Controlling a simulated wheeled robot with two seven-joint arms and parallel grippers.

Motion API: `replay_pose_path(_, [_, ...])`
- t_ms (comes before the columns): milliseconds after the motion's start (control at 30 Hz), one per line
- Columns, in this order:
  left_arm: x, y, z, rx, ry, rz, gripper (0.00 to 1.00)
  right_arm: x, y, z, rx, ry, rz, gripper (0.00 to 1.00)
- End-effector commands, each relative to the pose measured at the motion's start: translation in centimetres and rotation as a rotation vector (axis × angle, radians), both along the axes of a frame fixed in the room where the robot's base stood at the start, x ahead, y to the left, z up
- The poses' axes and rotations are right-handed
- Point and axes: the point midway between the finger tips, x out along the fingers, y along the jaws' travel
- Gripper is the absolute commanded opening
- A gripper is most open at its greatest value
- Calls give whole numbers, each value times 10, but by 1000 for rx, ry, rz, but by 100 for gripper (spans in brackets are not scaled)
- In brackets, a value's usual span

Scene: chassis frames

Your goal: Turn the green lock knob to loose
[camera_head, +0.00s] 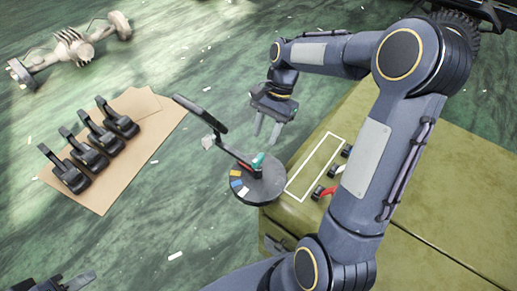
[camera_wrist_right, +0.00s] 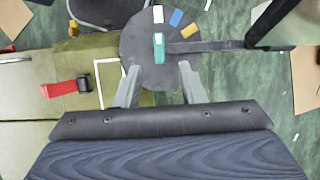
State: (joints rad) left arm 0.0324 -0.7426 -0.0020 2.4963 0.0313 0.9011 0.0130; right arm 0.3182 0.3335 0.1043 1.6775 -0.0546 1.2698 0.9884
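The green lock knob (camera_head: 258,161) stands on a dark round base (camera_head: 268,188) at the left corner of the olive surface. In the right wrist view the knob (camera_wrist_right: 158,48) is upright, its pale end toward the white mark (camera_wrist_right: 158,14); blue (camera_wrist_right: 176,18) and yellow (camera_wrist_right: 189,31) marks lie to the right. My right gripper (camera_head: 266,136) is open and empty. In the wrist view its fingers (camera_wrist_right: 158,84) are apart, short of the knob in the picture, one to each side. What seems to be my left gripper (camera_head: 70,284) is cut off at the lower left.
A dark arm with an upright bar (camera_head: 200,112) extends left from the base. Red and black levers (camera_head: 324,191) and a white outlined rectangle (camera_head: 313,168) are on the olive surface (camera_head: 440,220). Several black clamp-like parts (camera_head: 88,155) lie on cardboard (camera_head: 135,150) at the left.

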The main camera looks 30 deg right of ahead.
Motion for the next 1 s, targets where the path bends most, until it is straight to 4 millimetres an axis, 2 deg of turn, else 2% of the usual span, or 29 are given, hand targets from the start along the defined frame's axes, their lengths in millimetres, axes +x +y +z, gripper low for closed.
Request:
replay_pose_path(533, [0, 0, 4, 0, 0, 0, 36, -8, 24, -67, 2, 19, -14, 36])
replay_pose_path(900, [0, 0, 4, 0, 0, 0, 36, -9, 27, -75, 1, 15, -14, 36])
replay_pose_path(933, [0, 0, 4, 0, 0, 0, 36, -9, 27, -75, 1, 15, -14, 35])
replay_pose_path(1000, [0, 0, 4, 0, 0, 0, 36, -9, 27, -75, 1, 15, -14, 26])
